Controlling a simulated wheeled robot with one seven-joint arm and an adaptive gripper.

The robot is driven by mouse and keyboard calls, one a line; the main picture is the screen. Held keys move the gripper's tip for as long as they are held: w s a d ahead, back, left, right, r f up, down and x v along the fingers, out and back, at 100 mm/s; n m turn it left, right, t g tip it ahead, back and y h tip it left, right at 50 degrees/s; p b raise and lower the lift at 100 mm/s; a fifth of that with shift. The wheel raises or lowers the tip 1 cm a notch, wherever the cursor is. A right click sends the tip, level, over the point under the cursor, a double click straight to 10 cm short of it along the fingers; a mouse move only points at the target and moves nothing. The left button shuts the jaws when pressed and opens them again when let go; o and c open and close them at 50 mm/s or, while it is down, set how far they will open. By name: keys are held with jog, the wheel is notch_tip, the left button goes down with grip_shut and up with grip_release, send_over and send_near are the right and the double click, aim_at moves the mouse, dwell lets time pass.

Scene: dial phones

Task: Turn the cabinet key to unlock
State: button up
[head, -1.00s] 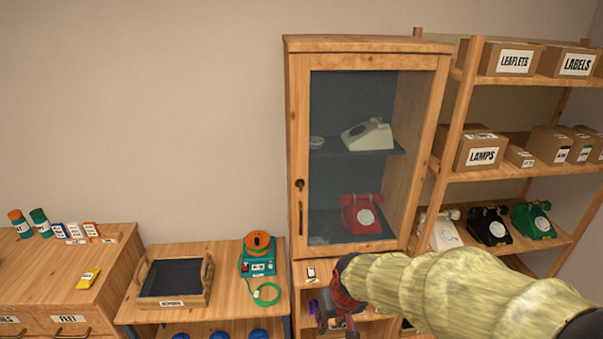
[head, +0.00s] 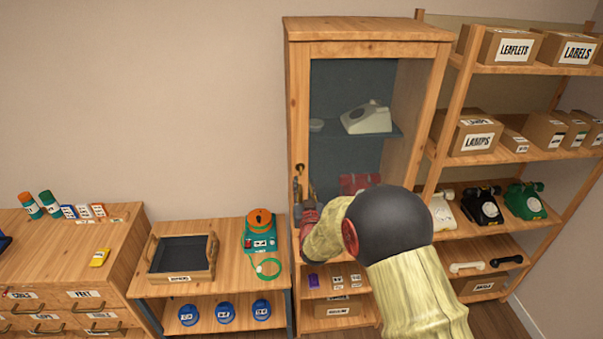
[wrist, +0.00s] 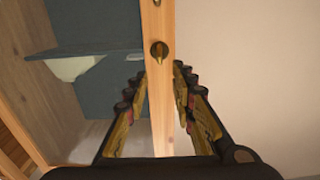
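The cabinet key (wrist: 159,49) is a small brass piece in the narrow wooden door frame, ahead of my fingertips in the wrist view. In the head view its dark lock (head: 299,168) shows just above my fingers. The glass-fronted wooden cabinet (head: 368,34) has its door shut. My gripper (wrist: 159,72) is open and empty, one finger to each side of the door frame strip in the wrist view. In the head view my gripper (head: 302,190) is in front of the door's left edge, below the lock. I cannot tell whether it touches the door.
Inside the cabinet are a white phone (head: 366,118) and a partly hidden red phone (head: 354,182). Open shelves with boxes and phones stand to the right. A bench with a tray (head: 153,268) and a green device (head: 260,238) stands to the left. Bare wall fills the upper left.

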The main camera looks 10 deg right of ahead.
aim_at(301, 171)
jog(key=w, duration=0.7)
jog(key=shift+w+p, duration=0.25)
jog(key=shift+p, duration=0.15)
jog(key=c, duration=0.3)
grip_shut()
